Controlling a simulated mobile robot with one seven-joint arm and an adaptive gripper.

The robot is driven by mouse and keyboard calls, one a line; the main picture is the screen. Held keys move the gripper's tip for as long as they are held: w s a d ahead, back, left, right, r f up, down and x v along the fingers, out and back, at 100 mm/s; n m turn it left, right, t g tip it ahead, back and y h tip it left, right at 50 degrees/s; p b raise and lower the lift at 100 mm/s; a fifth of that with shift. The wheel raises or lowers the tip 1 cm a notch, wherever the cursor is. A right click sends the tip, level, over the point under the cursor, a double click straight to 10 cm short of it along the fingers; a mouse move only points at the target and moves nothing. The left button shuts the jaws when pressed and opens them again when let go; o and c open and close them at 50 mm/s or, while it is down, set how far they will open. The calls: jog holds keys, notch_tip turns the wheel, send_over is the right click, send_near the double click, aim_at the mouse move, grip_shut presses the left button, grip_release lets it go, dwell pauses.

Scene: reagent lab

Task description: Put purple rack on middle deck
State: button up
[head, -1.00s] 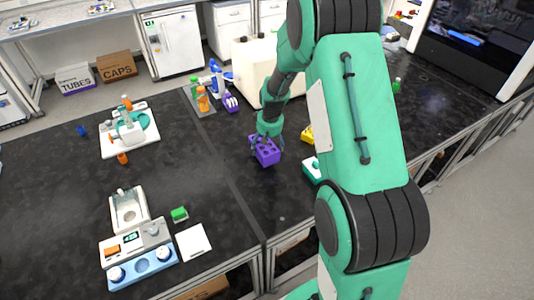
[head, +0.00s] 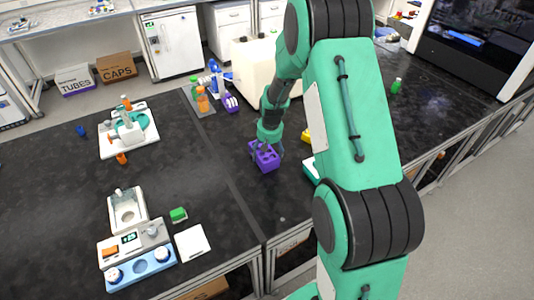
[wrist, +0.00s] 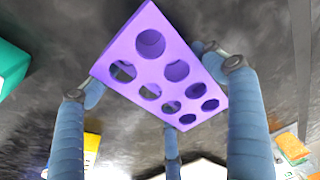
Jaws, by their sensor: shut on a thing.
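The purple rack (head: 268,162) has rows of round holes. It is at the middle of the dark bench in the head view and fills the upper middle of the wrist view (wrist: 187,88). My gripper (head: 266,150) is shut on the rack, with its blue fingers (wrist: 165,85) around the rack's sides. I cannot tell whether the rack touches the bench or hangs just above it. No part in view can be clearly told as the middle deck.
A beige machine (head: 256,66) stands behind my gripper. A yellow block (head: 307,135) and a teal-and-white box (head: 311,170) are right of the rack.

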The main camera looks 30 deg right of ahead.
aim_at(269, 152)
jog(key=o, duration=1.2)
jog(key=shift+r, duration=0.1)
jog(key=r+p, duration=0.1)
jog(key=r, duration=0.3)
jog(key=s+r+p, duration=0.1)
jog(key=r, duration=0.2)
jog(key=r+p, duration=0.1)
jog(key=r, duration=0.3)
jog(key=shift+s+r, duration=0.35)
jog(key=shift+s, duration=0.05)
jog(key=shift+r, duration=0.15)
jog(key=shift+r, duration=0.1)
